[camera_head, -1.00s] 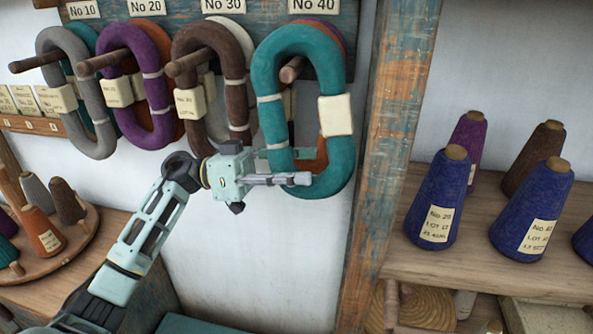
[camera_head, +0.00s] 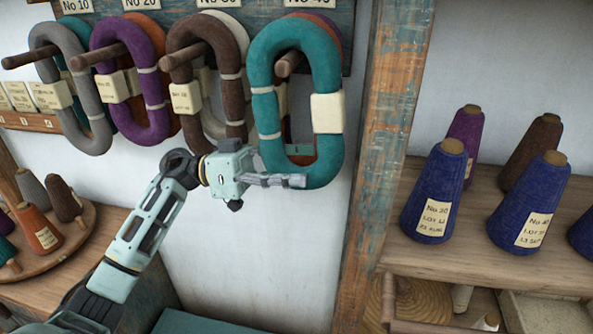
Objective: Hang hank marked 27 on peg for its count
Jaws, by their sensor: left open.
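A teal hank (camera_head: 262,105) is around the peg (camera_head: 288,63) under the No 40 card (camera_head: 310,3), in front of other hanks. The peg's end shows through the upper part of its loop. Its cream tag (camera_head: 327,113) shows no readable number from here. My left gripper (camera_head: 300,167) is open at the lower end of this hank. One finger is in front of the hank's bottom; the other shows behind, through the loop. I cannot tell whether they touch it. My right gripper is not in view.
Grey, purple and brown hanks hang on the pegs (camera_head: 30,60) to the left. A blue-worn wooden post (camera_head: 385,140) stands close to the right. Beyond it, yarn cones (camera_head: 436,195) stand on a shelf. A round tray (camera_head: 75,240) of cones is at lower left.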

